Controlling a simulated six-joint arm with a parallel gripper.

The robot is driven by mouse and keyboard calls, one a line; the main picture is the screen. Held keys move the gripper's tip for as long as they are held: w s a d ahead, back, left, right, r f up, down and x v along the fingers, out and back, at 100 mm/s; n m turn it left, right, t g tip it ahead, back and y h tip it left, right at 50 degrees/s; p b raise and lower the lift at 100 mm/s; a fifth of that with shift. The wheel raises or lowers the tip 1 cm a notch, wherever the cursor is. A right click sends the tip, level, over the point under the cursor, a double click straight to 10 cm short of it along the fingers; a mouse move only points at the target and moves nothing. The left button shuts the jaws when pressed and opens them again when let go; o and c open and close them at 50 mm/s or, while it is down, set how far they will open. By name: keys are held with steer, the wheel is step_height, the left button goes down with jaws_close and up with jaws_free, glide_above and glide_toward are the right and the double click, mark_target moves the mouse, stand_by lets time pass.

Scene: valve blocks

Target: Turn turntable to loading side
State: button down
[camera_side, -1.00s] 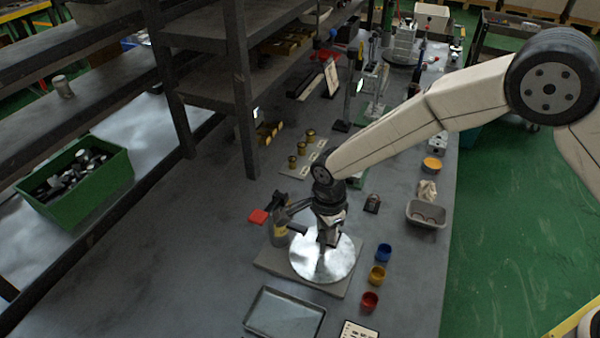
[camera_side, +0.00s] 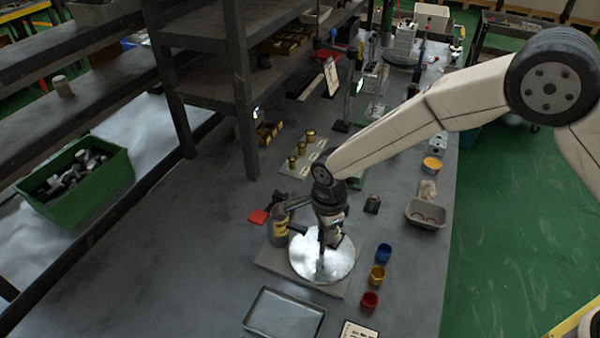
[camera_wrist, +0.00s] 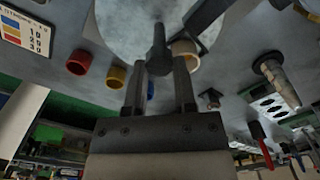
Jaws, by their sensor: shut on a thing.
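The turntable is a round silver disc (camera_side: 341,261) on a flat grey base plate (camera_side: 270,258) on the bench. In the wrist view the disc (camera_wrist: 118,22) fills the top, with a dark upright peg (camera_wrist: 158,40) in front of my fingers. My gripper (camera_side: 321,268) points down over the disc in the side view. In the wrist view my gripper (camera_wrist: 160,68) is shut on the peg, with a finger at each side of it. A beige ring-shaped part (camera_wrist: 186,52) shows beside the right finger; I cannot tell whether it touches it.
A dark bottle-like unit with a yellow label (camera_side: 279,232) stands close at the disc's left. Blue (camera_side: 384,252), yellow (camera_side: 377,275) and red (camera_side: 369,300) cups line the right. A grey tray (camera_side: 284,314) lies in front. A grey bin (camera_side: 426,214) sits farther right.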

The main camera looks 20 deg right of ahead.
steer(key=shift+c, duration=2.1)
jaws_free()
steer(key=shift+r, duration=0.15)
steer(key=shift+r, duration=3.8)
